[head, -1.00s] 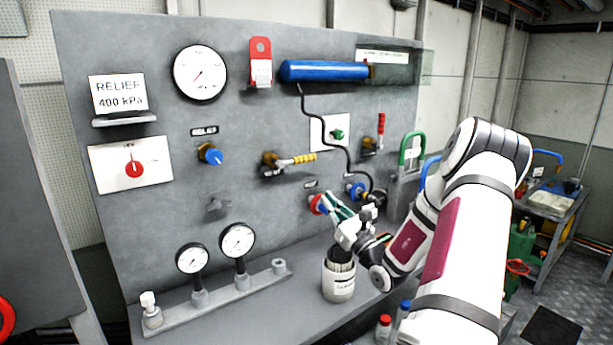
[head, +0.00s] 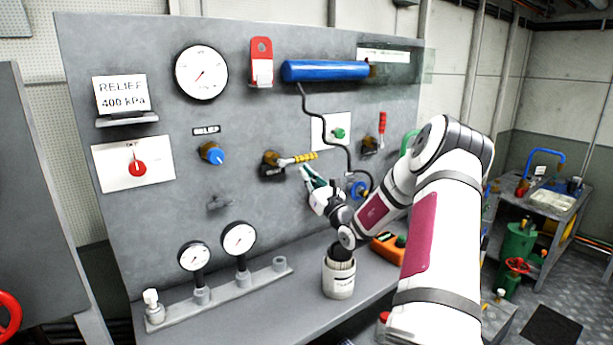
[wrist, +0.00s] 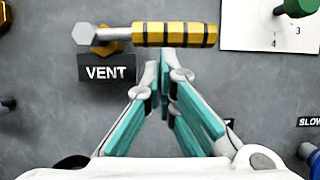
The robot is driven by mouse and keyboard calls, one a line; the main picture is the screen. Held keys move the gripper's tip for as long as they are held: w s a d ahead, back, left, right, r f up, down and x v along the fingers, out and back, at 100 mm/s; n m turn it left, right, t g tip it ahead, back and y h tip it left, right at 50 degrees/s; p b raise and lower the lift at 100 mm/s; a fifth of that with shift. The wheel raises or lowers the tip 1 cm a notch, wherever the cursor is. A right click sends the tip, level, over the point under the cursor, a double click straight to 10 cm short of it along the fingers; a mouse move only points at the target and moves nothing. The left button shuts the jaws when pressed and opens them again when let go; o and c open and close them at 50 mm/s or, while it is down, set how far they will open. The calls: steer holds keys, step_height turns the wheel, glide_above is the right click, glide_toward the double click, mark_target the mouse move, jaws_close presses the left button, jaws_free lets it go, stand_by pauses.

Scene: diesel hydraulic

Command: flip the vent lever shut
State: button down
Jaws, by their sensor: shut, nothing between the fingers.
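The vent lever (head: 303,158) has a yellow handle with black bands and sticks out to the right from its brass valve on the grey panel. In the wrist view the lever (wrist: 175,34) lies level across the top, with its metal hub at the left end. A black VENT label (wrist: 106,73) is below the hub. My gripper (head: 308,173) is at the panel just below the handle. In the wrist view the teal-padded fingers of my gripper (wrist: 165,72) are shut and empty, with tips just under the handle's middle. I cannot tell whether they touch it.
A second valve with a red handle (head: 382,123) is to the right, past a white plate with a green knob (head: 339,132). A black hose (head: 325,125) hangs between. A blue relief knob (head: 214,156) is left. A cup (head: 339,278) stands on the ledge below my wrist.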

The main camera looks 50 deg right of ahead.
steer(key=shift+s+d+r+n+y, duration=0.15)
steer(key=shift+r+n+y, duration=0.15)
steer(key=shift+n, duration=0.4)
steer(key=shift+w+d+r+n+y, duration=0.15)
steer(key=shift+r+n+y, duration=0.15)
steer(key=shift+n, duration=0.4)
steer(key=a+r+n+g+y+b, duration=0.3)
steer(key=r+n+y+b, duration=0.3)
steer(key=n, duration=1.4)
steer(key=shift+w+a+r+g+y+b, duration=0.35)
steer(key=shift+r+g+b, duration=0.35)
steer(key=shift+r+b, duration=1.55)
steer(key=shift+f, duration=0.1)
steer(key=shift+s, duration=0.1)
